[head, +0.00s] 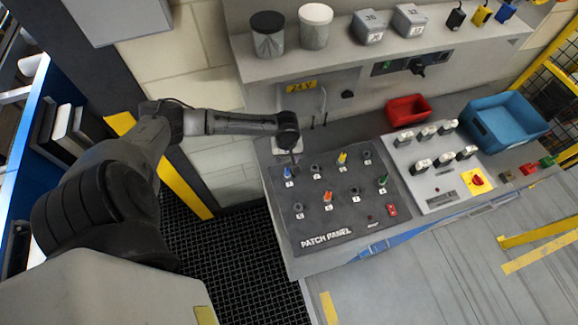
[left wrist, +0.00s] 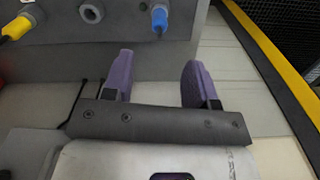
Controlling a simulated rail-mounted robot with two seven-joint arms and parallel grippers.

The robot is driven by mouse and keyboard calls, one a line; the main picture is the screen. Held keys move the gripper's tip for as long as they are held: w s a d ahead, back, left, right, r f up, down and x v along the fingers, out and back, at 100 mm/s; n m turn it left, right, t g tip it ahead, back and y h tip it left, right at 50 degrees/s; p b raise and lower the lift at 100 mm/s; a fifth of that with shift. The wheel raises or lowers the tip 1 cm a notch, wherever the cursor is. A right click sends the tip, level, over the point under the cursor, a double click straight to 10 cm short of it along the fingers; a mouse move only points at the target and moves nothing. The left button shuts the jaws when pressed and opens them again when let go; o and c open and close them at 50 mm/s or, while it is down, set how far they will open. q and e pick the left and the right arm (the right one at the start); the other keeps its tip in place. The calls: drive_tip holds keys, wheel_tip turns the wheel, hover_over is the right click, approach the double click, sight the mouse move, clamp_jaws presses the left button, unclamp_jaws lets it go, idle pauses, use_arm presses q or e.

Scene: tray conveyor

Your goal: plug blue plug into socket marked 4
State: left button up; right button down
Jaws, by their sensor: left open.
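The blue plug (head: 288,173) sits upright in the socket at the panel's back left corner. It also shows in the left wrist view (left wrist: 159,20), near the top edge. The patch panel (head: 320,236) has two rows of sockets. The number labels are too small to read surely, so I cannot tell which socket is marked 4. Empty sockets show beside the blue plug (head: 315,168), at the back right (head: 367,155) and in the front row. My left gripper (left wrist: 156,72) is open and empty, its purple fingers apart from the blue plug. My right gripper is not in view.
A yellow plug (head: 342,158), an orange plug (head: 327,197) and a green plug (head: 382,180) stand in other sockets. A grey switch panel (head: 435,185), a red bin (head: 408,108) and a blue bin (head: 505,120) are to the right. A shelf with canisters overhangs the back.

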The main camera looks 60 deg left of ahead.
sight(287, 169)
use_arm(q)
wheel_tip(287, 169, down, 9)
drive_tip(key=shift+r, duration=0.15)
idle(0.4)
drive_tip(key=shift+c, duration=0.2)
clamp_jaws()
drive_tip(key=shift+r+p, duration=0.4)
drive_tip(key=shift+p, duration=0.25)
drive_tip(key=shift+r+p, duration=1.2)
drive_tip(key=shift+p, duration=0.45)
drive_tip(key=shift+r, duration=0.1)
